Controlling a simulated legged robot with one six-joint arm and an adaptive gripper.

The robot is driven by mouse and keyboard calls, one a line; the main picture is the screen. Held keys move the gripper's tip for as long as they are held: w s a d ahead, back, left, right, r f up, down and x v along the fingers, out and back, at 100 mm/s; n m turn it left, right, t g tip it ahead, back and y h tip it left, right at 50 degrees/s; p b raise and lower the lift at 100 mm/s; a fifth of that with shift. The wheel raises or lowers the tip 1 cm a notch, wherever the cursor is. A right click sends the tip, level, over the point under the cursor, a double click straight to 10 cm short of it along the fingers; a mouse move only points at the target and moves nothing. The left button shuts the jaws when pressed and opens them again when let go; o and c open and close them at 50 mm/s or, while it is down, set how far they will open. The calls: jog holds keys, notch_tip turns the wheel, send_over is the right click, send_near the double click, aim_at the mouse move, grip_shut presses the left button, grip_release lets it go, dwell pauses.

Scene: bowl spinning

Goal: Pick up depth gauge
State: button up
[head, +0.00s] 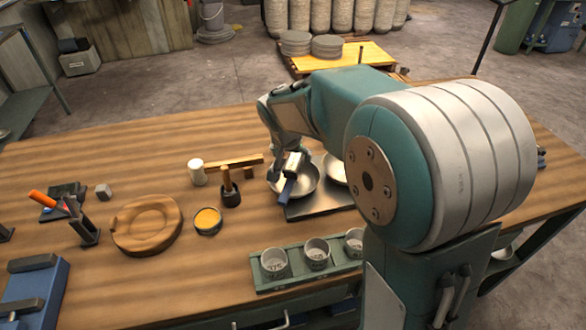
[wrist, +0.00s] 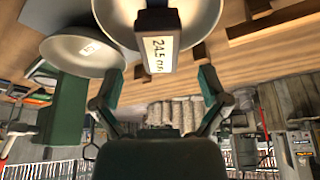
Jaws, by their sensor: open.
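The depth gauge has a dark body and a pale display reading about 24.5 mm. It shows in the wrist view (wrist: 158,42) at top centre. In the head view its display (head: 292,163) and blue lower part stand over a metal bowl (head: 307,184). My gripper (head: 280,160) is at the gauge. In the wrist view its two fingers (wrist: 160,76) are spread wide, one on each side of the gauge's near end, with visible gaps. My gripper is open and holds nothing. My arm hides part of the workbench.
A second bowl (head: 336,170) stands right of the first on a dark plate (head: 320,205). A rack (head: 305,267) with several cups is in front. A wooden strip (head: 233,161), white cylinder (head: 196,172), mallet (head: 229,190) and yellow tin (head: 208,221) stand left.

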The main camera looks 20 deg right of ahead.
aim_at(293, 161)
jog(key=x, duration=0.3)
jog(key=shift+w+f, duration=0.1)
jog(key=shift+f, duration=0.3)
grip_shut()
